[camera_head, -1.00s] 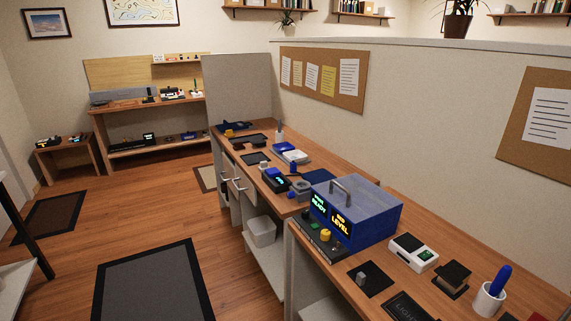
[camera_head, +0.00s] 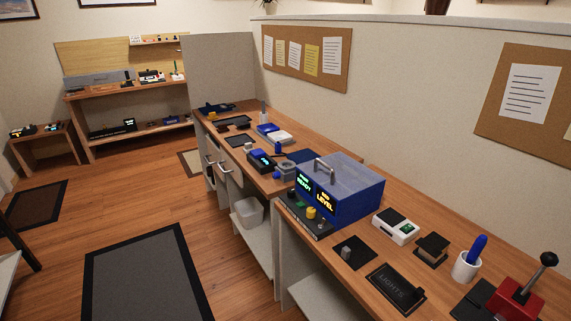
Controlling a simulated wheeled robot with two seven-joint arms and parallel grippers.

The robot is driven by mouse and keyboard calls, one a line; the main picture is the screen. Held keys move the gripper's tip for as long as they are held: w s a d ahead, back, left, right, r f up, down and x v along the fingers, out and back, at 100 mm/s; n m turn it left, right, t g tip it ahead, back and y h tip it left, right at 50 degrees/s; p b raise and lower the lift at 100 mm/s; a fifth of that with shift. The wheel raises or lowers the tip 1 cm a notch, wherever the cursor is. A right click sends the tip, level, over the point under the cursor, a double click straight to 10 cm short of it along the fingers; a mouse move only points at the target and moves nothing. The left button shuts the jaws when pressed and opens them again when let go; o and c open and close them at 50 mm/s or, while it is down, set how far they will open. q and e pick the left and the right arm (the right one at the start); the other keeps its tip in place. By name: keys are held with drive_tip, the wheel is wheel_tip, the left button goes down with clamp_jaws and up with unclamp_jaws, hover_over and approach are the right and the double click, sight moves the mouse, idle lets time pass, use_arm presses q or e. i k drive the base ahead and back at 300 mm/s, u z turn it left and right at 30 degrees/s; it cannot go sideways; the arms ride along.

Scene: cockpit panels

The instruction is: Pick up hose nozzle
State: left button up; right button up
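I cannot make out a hose nozzle with certainty at this size. Small dark and blue items lie on the long wooden desk (camera_head: 262,186), among them a blue-black device (camera_head: 261,161) with a lit display and a grey round-topped piece (camera_head: 285,171) beside it. A dark blue item (camera_head: 216,108) lies at the desk's far end, too small to tell. Neither of my grippers is in view.
A blue box (camera_head: 345,190) with a handle and lit panels stands on the nearer desk. A white device (camera_head: 396,226), a cup (camera_head: 466,266) and a red lever unit (camera_head: 514,299) are to its right. Floor left of the desks is open, with a dark mat (camera_head: 145,275).

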sight(277, 150)
drive_tip(key=u, duration=1.85)
drive_tip(key=i, duration=1.9)
drive_tip(key=z, duration=2.65)
